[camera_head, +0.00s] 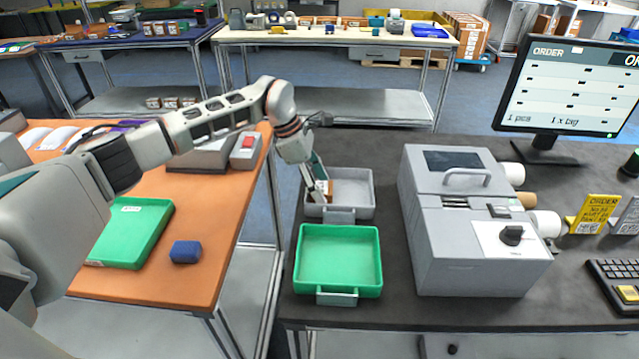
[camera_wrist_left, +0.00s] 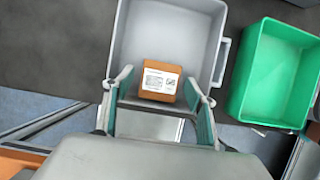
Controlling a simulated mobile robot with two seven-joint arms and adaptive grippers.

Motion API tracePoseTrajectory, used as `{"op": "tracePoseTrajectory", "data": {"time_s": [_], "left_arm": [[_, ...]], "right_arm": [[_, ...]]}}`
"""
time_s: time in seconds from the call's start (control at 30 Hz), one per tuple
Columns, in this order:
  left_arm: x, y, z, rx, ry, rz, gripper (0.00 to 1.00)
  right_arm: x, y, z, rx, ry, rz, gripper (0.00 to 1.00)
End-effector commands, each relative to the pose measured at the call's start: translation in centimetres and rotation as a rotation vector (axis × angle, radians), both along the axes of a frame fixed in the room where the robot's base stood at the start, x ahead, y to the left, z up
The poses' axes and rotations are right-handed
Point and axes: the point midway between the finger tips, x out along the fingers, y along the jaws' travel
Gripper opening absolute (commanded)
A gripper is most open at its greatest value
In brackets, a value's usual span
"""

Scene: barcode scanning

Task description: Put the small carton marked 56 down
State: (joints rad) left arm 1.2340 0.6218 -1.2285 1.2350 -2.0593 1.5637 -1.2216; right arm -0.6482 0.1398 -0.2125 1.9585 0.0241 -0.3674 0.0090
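A small brown carton (camera_wrist_left: 160,82) with a white printed label is in the grey tray (camera_wrist_left: 122,45); its number is too small to read. In the head view the carton (camera_head: 329,187) shows at the left side of the grey tray (camera_head: 352,211), partly hidden by my left gripper (camera_head: 321,190). In the wrist view my left gripper (camera_wrist_left: 158,78) is open, its fingers on either side of the carton with a gap at each side. Whether the carton touches the tray floor is hard to tell. My right gripper is not in view.
A green tray (camera_head: 297,262) stands in front of the grey one. A large grey machine (camera_head: 470,240) stands to the right, with a monitor (camera_head: 570,85) behind it. An orange table (camera_head: 150,285) at left holds a green case (camera_head: 135,230) and a blue block (camera_head: 185,252).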

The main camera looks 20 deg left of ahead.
Motion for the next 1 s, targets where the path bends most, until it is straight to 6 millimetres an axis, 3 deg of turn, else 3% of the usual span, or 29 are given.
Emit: {"op": "tracePoseTrajectory", "data": {"time_s": [0.37, 0.8, 1.0], "left_arm": [[0.0, 0.4, 1.1, 0.001, -0.002, 0.001, 0.56], [-0.9, 3.6, 8.8, 0.001, -0.003, 0.001, 0.56], [-1.2, 4.4, 10.9, 0.001, -0.002, 0.0, 0.56]], "right_arm": [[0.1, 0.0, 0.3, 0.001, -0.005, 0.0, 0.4], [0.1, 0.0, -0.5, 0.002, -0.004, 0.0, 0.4], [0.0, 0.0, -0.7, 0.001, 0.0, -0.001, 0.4]]}}
